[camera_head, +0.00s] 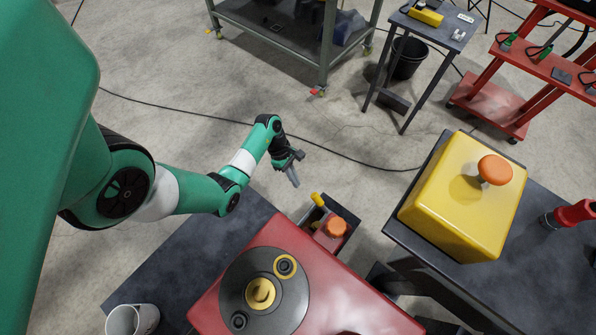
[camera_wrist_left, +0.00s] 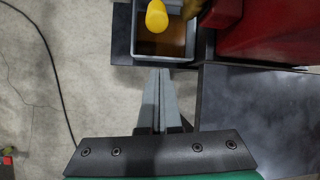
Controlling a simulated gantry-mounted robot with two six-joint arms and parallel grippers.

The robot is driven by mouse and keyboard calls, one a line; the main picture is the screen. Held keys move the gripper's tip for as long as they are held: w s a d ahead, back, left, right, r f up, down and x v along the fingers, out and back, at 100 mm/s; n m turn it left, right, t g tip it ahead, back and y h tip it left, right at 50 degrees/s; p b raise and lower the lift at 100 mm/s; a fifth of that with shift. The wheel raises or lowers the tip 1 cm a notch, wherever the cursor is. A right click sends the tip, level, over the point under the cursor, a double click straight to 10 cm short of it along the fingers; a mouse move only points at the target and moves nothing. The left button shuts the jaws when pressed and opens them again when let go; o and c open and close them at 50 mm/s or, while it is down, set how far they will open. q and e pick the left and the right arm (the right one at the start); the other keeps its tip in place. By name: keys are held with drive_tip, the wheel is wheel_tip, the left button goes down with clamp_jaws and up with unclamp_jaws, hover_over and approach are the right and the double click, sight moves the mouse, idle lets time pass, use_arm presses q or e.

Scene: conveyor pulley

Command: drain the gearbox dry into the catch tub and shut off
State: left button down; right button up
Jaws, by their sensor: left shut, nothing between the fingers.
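The red gearbox (camera_head: 345,300) has a dark round flange with yellow fittings on top and an orange cap (camera_head: 337,227) at its far end. A yellow handle (camera_head: 318,199) sticks out there; it also shows in the left wrist view (camera_wrist_left: 157,16). Below it is the grey catch tub (camera_wrist_left: 190,53) with brown liquid inside; its full depth and any stream are unclear. My left gripper (camera_head: 294,182) is shut and empty, apart from the handle, on its far left side. In the left wrist view its fingertips (camera_wrist_left: 160,72) lie just short of the tub's near wall.
A yellow box with an orange button (camera_head: 495,170) stands on the right dark table. A red-and-black object (camera_head: 570,213) is beside it. A white mug (camera_head: 132,320) stands at the lower left. Floor beyond the gripper is open, with a cable (camera_head: 350,158) across it.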

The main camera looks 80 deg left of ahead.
sight(317, 198)
use_arm(q)
drive_tip(key=b+x, duration=0.4)
drive_tip(key=x, duration=0.4)
drive_tip(key=w+r, duration=0.1)
drive_tip(key=w+d+r+p, duration=0.1)
drive_tip(key=r, duration=0.1)
drive_tip(key=shift+w+d+r, duration=0.1)
drive_tip(key=shift+d+r, duration=0.05)
drive_tip(key=shift+r, duration=0.15)
drive_tip(key=r+p, duration=0.1)
drive_tip(key=p, duration=0.1)
drive_tip(key=w+d+r+p, duration=0.1)
drive_tip(key=p, duration=0.2)
drive_tip(key=w+d+r+p, duration=0.1)
drive_tip(key=r+p, duration=0.1)
drive_tip(key=shift+w+d+p, duration=0.1)
drive_tip(key=shift+d+p, duration=0.1)
drive_tip(key=shift+p, duration=0.2)
drive_tip(key=shift+w+d+r+p, duration=0.35)
drive_tip(key=shift+w+d+p, duration=0.45)
drive_tip(key=shift+p, duration=0.25)
drive_tip(key=shift+w+d+r+p, duration=0.1)
drive_tip(key=shift+d+p, duration=0.05)
drive_tip(key=shift+p, duration=0.15)
